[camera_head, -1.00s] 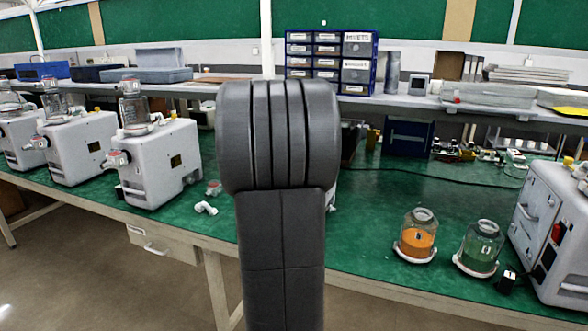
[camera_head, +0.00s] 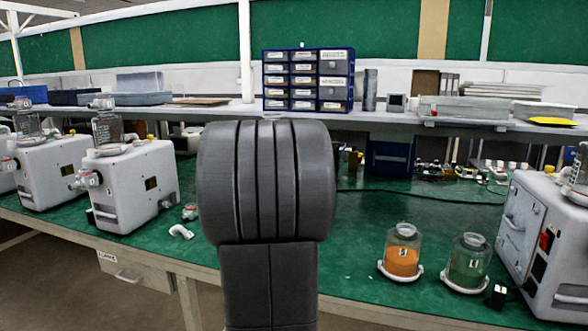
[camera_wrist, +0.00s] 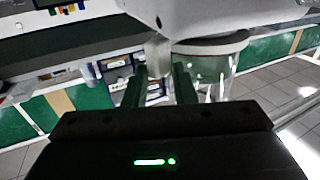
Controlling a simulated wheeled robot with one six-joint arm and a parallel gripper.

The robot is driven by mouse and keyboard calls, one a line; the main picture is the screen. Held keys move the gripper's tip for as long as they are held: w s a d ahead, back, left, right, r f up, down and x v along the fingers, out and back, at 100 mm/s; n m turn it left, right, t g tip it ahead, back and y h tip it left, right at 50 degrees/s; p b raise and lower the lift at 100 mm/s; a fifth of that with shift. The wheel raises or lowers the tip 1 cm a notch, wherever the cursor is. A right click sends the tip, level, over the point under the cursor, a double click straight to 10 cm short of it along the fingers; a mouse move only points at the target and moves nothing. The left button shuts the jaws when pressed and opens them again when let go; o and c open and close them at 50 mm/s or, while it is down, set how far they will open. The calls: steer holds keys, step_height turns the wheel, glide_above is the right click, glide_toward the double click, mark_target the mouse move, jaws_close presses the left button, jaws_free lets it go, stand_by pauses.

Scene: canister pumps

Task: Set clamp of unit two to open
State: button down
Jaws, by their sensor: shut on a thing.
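My gripper (camera_wrist: 160,72) shows in the wrist view with its two dark green fingers on either side of a small pale grey part (camera_wrist: 158,50). It is shut on this part, which sits beside a glass jar (camera_wrist: 214,68) with a grey collar, under a white pump body (camera_wrist: 205,12). I cannot tell whether the part is the clamp or how it is set. In the head view, my arm hides the gripper and the middle of the bench. White pump units with jars (camera_head: 130,185) stand at the left; which is unit two cannot be read.
Another white unit (camera_head: 518,222) stands at the far right. An orange-filled jar (camera_head: 402,262) and a green-looking jar (camera_head: 468,270) stand beside it on the green bench (camera_head: 350,275). Blue-framed drawers (camera_head: 307,80) stand on the back shelf. A white elbow piece (camera_head: 181,231) lies left of my arm.

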steer(key=shift+r, duration=0.15)
steer(key=c, duration=1.6)
jaws_free()
steer(key=shift+o, duration=1)
steer(key=shift+w+a, duration=0.15)
steer(key=s, duration=1.4)
steer(key=shift+b, duration=0.45)
steer(key=shift+w, duration=0.15)
steer(key=w+p, duration=0.1)
steer(key=w, duration=1.2)
steer(key=shift+w, duration=0.3)
steer(key=shift+s+f, duration=0.1)
steer(key=shift+f, duration=0.1)
